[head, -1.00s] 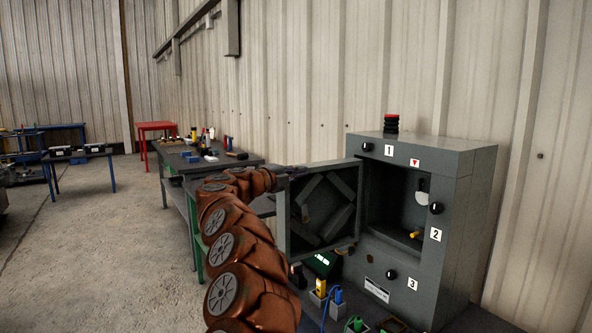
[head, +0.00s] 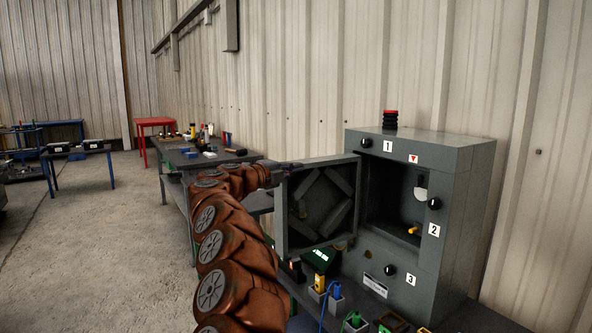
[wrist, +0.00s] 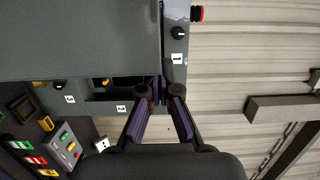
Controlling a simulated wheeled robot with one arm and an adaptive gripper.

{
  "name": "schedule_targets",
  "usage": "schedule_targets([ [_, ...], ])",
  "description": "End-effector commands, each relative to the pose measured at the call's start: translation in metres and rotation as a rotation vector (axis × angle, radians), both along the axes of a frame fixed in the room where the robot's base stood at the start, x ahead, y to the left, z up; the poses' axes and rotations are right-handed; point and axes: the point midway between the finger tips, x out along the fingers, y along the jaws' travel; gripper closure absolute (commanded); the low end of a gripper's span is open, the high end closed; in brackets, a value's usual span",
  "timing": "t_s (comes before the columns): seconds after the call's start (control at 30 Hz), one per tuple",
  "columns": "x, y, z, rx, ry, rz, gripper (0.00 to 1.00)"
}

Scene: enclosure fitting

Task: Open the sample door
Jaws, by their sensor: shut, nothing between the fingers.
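The sample door (head: 318,165) is the grey framed panel on the front of the grey cabinet (head: 470,215). It stands swung wide open to the left, its inner face with slanted bars showing. The cabinet's opening behind it is exposed. My gripper (head: 288,165) is at the upper free edge of the door in the head view, partly hidden by the wrist. In the wrist view, my gripper (wrist: 158,92) is shut and empty, its fingertips close by the edge of the grey door panel (wrist: 80,40). Whether they touch it, I cannot tell.
The cabinet has black knobs, number labels and a red and black button (head: 390,119) on top. Inside are a yellow-tipped part (head: 414,230) and a pale plate. Small coloured connector blocks (head: 320,284) stand below the door. A long workbench (head: 215,158) with bottles runs behind my arm.

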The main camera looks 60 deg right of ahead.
Motion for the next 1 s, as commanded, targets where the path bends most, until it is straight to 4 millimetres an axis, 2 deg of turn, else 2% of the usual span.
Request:
schedule_targets([
  [0.5,0.009,0.072,-0.001,-0.001,0.001,-0.005,1.0],
  [0.63,0.009,0.08,-0.001,-0.001,0.001,-0.01,1.0],
  [1.0,0.012,0.083,0.002,-0.005,0.002,0.0,1.0],
])
